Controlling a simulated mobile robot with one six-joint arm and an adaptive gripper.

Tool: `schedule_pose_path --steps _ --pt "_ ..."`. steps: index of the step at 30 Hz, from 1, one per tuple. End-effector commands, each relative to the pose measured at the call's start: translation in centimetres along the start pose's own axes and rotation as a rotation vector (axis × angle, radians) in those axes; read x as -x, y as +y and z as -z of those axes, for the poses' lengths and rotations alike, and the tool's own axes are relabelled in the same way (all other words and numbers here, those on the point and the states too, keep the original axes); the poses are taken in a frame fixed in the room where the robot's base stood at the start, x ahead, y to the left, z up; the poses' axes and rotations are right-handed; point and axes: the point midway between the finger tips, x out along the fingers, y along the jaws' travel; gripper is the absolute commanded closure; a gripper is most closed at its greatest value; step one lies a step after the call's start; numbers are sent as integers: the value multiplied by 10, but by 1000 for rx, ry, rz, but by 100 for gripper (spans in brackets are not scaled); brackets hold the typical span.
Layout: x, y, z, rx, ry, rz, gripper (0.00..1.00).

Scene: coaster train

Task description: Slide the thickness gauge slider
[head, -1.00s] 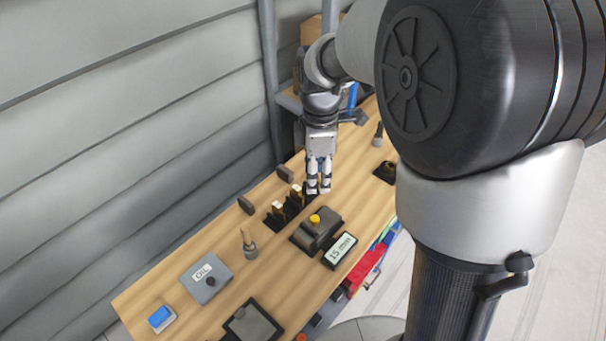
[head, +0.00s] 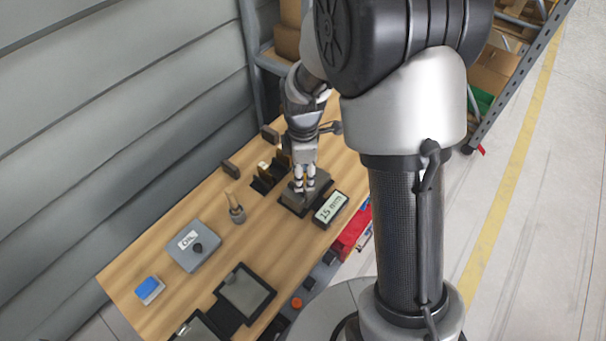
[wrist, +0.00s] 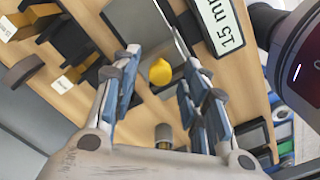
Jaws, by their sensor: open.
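The thickness gauge is a dark block (head: 291,203) on the wooden bench, with a display (head: 331,207) reading 15 mm beside it. In the wrist view its yellow slider knob (wrist: 160,72) shows between my open fingers, and the display (wrist: 222,25) is at the top right. My gripper (head: 304,186) points down over the gauge and hides the knob in the head view. In the wrist view my gripper (wrist: 160,62) holds nothing. I cannot tell whether the fingertips touch the gauge body or how far down beside the knob they are.
A dark slotted holder (head: 262,184) with tan-tipped pieces stands just left of the gauge. A brush in a small pot (head: 237,213), a grey OIL box (head: 194,246), a blue-topped block (head: 149,289) and dark trays (head: 245,292) lie nearer. Bare wood lies between them.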

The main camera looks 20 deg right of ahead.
Motion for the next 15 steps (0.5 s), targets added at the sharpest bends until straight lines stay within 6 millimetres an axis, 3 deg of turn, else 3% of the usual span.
schedule_pose_path --steps 8,15 --pt "-1 0 0 0 0 0 59" --pt "-1 0 0 0 0 0 74"
